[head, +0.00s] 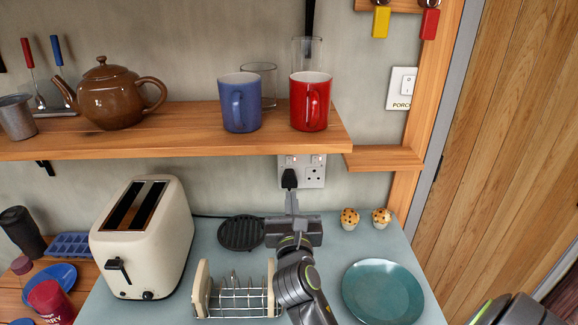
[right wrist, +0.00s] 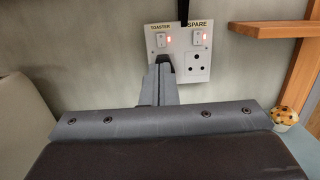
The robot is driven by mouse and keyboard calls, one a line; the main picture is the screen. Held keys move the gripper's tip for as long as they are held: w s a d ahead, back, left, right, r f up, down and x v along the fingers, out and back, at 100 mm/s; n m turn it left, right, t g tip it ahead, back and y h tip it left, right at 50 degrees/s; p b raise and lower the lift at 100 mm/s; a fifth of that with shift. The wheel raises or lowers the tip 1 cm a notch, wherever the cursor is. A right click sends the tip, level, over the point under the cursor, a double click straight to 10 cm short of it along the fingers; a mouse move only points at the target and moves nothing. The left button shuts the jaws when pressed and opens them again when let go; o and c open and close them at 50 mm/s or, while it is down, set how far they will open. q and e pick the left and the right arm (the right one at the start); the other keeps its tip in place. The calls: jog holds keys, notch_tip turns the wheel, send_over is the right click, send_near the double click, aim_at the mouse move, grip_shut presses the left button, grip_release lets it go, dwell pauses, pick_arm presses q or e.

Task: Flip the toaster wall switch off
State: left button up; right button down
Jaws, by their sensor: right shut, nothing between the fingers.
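The double wall socket (head: 314,172) is a pale plate under the shelf. A black plug (head: 289,178) sits in the left socket, mostly hidden by my fingers in the wrist view. My right gripper (head: 291,193) is shut and empty, its fingertips (right wrist: 161,68) just below the TOASTER switch; I cannot tell whether they touch the plate. The cream toaster (head: 143,245) stands on the left.
The shelf (head: 180,135) above holds a blue mug (head: 240,103), a red mug (head: 311,102) and a brown teapot (head: 110,95). A toast rack (head: 240,300), teal plate (head: 382,293) and two muffins (head: 349,219) stand around my right arm. A separate PORCH switch (head: 403,86) is upper right.

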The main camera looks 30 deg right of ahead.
jog(key=p, duration=0.2)
send_near(289, 159)
jog(key=x, duration=0.5)
jog(key=shift+w+r, duration=0.15)
jog(key=shift+x, duration=0.8)
